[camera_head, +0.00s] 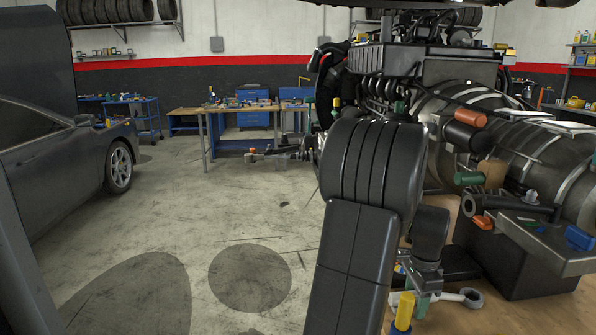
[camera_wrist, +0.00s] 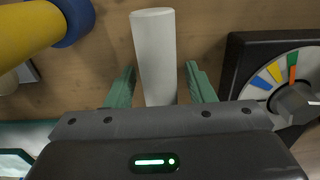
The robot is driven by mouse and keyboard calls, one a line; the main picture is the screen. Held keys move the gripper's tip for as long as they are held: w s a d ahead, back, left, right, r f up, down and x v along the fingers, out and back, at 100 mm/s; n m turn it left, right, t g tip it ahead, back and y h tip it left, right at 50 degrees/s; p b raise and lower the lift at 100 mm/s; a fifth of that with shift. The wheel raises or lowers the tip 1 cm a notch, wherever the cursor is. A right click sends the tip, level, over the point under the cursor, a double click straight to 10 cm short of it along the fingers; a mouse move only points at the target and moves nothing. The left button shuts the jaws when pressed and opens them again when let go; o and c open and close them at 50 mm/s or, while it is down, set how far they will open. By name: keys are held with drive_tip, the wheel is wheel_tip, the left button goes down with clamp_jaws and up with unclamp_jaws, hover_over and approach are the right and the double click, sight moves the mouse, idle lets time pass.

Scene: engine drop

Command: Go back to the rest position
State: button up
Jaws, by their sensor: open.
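My gripper (camera_wrist: 160,77) is open, with a green finger on each side in the wrist view. A white cylinder (camera_wrist: 154,50) shows between the fingers, with a gap on either side; its lower end is hidden behind my gripper's body. I cannot tell how far below the fingertips it lies. In the head view my arm reaches down in front of the engine, and my gripper is mostly hidden at its lower end, over the wooden surface (camera_head: 505,311).
A yellow cylinder with a blue end (camera_wrist: 30,32) lies left of my gripper, and a dark dial with coloured segments (camera_wrist: 262,72) right. A large engine (camera_head: 470,110) fills the right. A car (camera_head: 50,155) stands left. The floor between is clear; workbenches stand behind.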

drive_tip(key=shift+r, duration=1.65)
drive_tip(key=shift+f, duration=0.1)
